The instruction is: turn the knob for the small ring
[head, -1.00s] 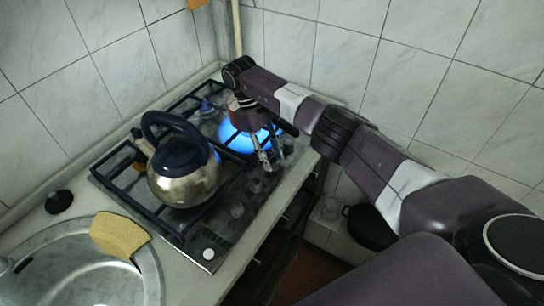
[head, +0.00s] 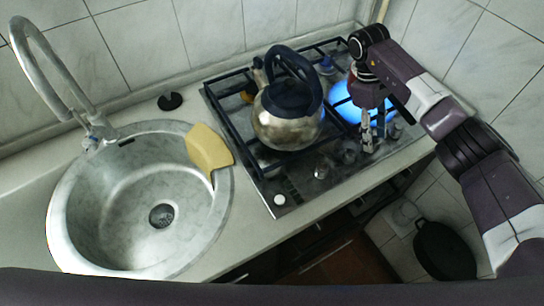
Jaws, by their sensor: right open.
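The hob (head: 262,180) is set in the counter, with a row of knobs along its front edge. One knob (head: 321,170) shows clear of my gripper, and another knob (head: 349,155) sits just left of it. I cannot tell which knob belongs to the small ring. A bright blue flame (head: 343,108) glows at the right side of the hob, partly behind my arm. My right gripper (head: 368,146) is open and points down over the right part of the knob row. It hides some knobs, and I cannot tell if it touches one. My left gripper is not in view.
A metal kettle (head: 286,128) with a dark lid and handle stands on the hob grate, left of my gripper. A black pan (head: 443,250) is low at right.

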